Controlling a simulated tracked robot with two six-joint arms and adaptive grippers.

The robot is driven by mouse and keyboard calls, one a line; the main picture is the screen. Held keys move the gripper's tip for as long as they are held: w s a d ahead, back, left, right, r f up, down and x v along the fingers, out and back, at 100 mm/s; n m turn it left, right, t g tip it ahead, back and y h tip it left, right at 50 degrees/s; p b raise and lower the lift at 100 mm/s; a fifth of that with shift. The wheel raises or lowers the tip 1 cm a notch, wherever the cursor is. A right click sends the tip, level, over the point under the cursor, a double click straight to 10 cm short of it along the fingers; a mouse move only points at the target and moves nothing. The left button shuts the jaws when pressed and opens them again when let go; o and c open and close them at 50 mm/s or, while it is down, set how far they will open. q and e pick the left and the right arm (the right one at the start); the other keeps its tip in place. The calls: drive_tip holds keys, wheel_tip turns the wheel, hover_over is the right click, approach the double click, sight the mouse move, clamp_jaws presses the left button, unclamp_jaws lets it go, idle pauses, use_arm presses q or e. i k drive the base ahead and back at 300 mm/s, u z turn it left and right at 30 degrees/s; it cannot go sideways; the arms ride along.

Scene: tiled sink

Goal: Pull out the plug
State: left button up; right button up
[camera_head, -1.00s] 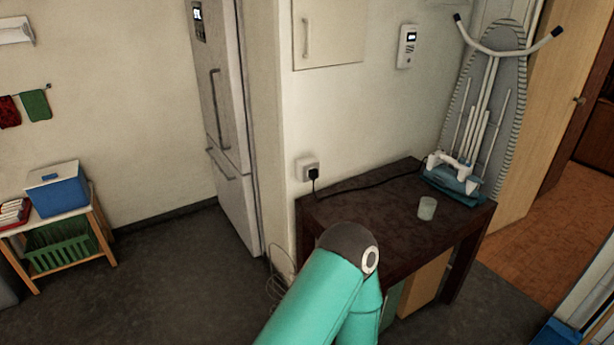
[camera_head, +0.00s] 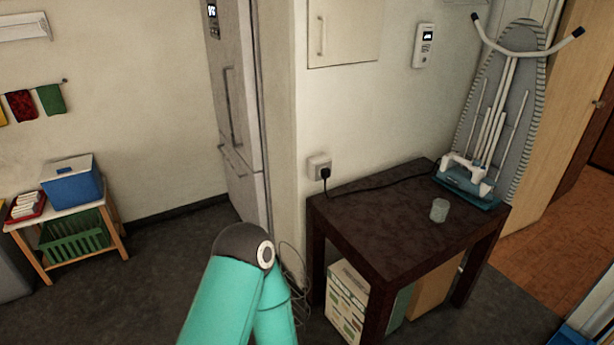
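The black plug (camera_head: 325,173) sits in the white wall socket (camera_head: 315,165), above the left back corner of the dark table. Its black cord (camera_head: 372,186) hangs down from it and runs right across the tabletop to the iron and its base (camera_head: 467,181) at the back right. A teal arm link of mine stands at the lower middle, left of the table and well below the plug. Neither of my grippers is in the picture.
The dark table (camera_head: 405,235) holds a small cup (camera_head: 439,210). An ironing board (camera_head: 505,110) leans behind it. Boxes (camera_head: 348,300) stand beneath. A tall fridge (camera_head: 237,120) is left of the socket wall. A low shelf (camera_head: 70,215) stands far left. Open floor lies between.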

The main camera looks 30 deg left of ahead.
sight(325, 171)
drive_tip(key=u, duration=0.1)
drive_tip(key=i, duration=1)
drive_tip(key=z, duration=0.05)
